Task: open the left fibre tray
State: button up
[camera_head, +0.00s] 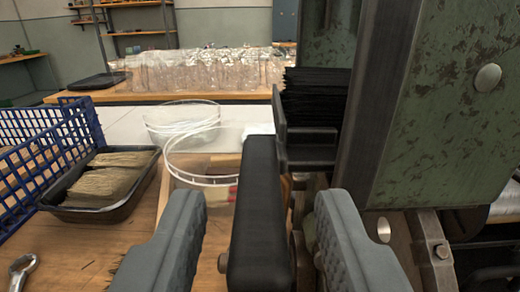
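A black fibre tray (306,150) filled with dark bristles (315,95) sits against the green machine, right of the picture's middle. A long black padded bar (258,215), which looks like a handle, stands out in front of it toward me. My gripper (262,205) is open, with one grey finger on each side of the bar. A gap shows between each finger and the bar. I cannot tell how the bar joins the tray; its lower end runs out of the picture.
The worn green machine housing (445,100) fills the right side. On the wooden bench at left are a black tray of tan fibre bundles (103,204), a blue crate (72,130) and a wrench (22,268). Clear round tubs (180,118) and a bench of clear-wrapped goods (200,70) stand behind.

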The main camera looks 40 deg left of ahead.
jog(key=shift+x, duration=0.95)
grip_shut()
jog(key=s+a, duration=0.8)
jog(key=a, duration=0.3)
jog(key=shift+s+a, duration=0.2)
jog(key=shift+a, duration=0.05)
grip_release()
jog(key=shift+s+a, duration=0.1)
jog(key=shift+a, duration=0.05)
